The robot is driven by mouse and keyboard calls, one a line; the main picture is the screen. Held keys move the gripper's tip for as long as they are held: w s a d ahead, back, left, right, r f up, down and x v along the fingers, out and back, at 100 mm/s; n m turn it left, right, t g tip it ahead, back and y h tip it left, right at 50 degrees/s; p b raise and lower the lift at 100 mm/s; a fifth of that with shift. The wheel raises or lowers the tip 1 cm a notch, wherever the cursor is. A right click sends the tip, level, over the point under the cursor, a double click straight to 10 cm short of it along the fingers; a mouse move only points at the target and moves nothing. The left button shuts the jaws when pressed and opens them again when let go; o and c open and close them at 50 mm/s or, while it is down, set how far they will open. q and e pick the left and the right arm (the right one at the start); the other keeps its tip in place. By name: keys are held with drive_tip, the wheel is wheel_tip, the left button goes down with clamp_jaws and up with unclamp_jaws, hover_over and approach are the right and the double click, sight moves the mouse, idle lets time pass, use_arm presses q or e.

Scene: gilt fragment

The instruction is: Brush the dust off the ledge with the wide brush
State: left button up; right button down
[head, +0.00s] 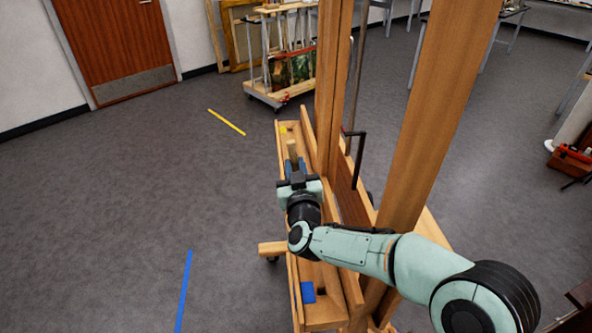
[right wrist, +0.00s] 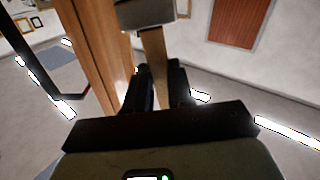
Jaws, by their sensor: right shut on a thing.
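The ledge (head: 325,314) is the long wooden trough along the front of a wooden easel in the head view. My right gripper (head: 296,166) is over the far half of the ledge, with its fingers pointing away along it. It is shut on the wide brush, whose tan wooden handle (right wrist: 153,62) runs between the fingers in the right wrist view. The brush's grey head end (right wrist: 146,12) is cut off by that view's top edge. I cannot tell whether the bristles touch the ledge. No dust can be made out. My left gripper is out of view.
A yellow patch (head: 283,129) marks the ledge's far end and a blue one (head: 308,292) its near end. The easel's tall posts (head: 440,110) rise right of the gripper. A wheeled rack (head: 284,80) stands behind.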

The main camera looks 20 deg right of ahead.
sight(295, 146)
wheel_tip(295, 146, up, 3)
drive_tip(key=shift+r+p, duration=0.1)
drive_tip(key=shift+p, duration=0.95)
drive_tip(key=shift+r+p, duration=0.9)
drive_tip(key=shift+r, duration=0.2)
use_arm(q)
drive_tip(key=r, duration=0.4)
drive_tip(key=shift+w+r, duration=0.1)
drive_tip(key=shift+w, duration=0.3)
use_arm(e)
drive_tip(key=shift+f, duration=0.1)
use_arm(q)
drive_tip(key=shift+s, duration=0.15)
use_arm(e)
drive_tip(key=shift+w, duration=0.15)
